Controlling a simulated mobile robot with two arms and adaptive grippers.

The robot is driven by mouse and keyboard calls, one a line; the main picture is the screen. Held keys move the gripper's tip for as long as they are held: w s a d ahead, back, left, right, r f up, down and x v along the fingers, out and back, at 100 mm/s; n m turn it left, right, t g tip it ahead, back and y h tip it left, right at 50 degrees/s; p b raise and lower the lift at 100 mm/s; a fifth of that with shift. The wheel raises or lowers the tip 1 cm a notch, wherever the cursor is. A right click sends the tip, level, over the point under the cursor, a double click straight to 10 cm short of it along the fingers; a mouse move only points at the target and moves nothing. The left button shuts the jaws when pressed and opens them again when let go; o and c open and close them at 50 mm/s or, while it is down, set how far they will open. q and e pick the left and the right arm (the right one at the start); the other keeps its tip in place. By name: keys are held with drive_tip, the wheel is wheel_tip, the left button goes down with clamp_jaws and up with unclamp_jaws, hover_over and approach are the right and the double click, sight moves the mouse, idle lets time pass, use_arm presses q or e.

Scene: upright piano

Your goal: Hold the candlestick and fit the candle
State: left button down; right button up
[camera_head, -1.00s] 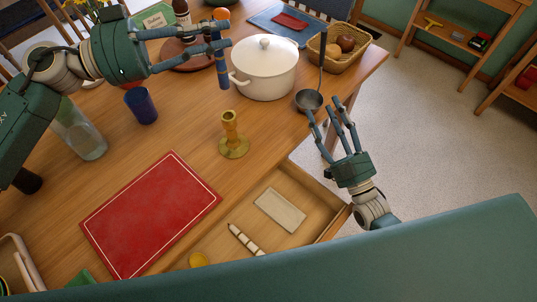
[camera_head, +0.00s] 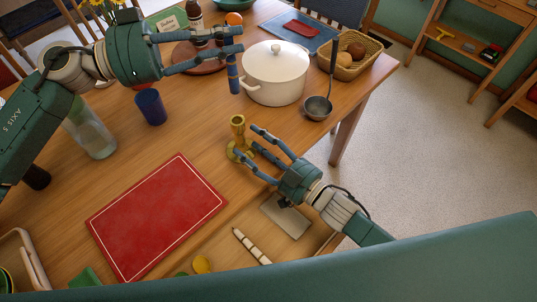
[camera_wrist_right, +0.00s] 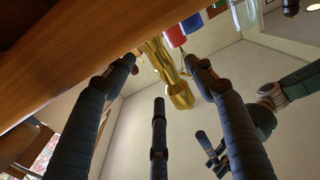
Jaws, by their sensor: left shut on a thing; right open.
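The brass candlestick (camera_head: 238,124) stands upright on the wooden table near its front edge; it also shows in the right wrist view (camera_wrist_right: 172,82). My left gripper (camera_head: 232,48) is shut on the dark blue candle (camera_head: 233,78) and holds it upright above the table, behind the candlestick and beside the white pot. My right gripper (camera_head: 247,145) is open, with its fingers reaching around the candlestick from the right. In the right wrist view the candlestick lies between the spread fingertips; whether they touch it is unclear.
A white lidded pot (camera_head: 276,82), a ladle (camera_head: 318,106) and a bread basket (camera_head: 350,65) stand at the back right. A blue cup (camera_head: 151,107), a glass bottle (camera_head: 92,135) and a red mat (camera_head: 155,215) are left. An open drawer (camera_head: 225,240) lies below my right arm.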

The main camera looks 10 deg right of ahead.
sight(229, 74)
drive_tip(key=shift+x, duration=2.3)
clamp_jaws()
use_arm(q)
drive_tip(key=shift+n+t, duration=0.5)
drive_tip(key=shift+a+f, duration=0.2)
drive_tip(key=shift+f, duration=3.8)
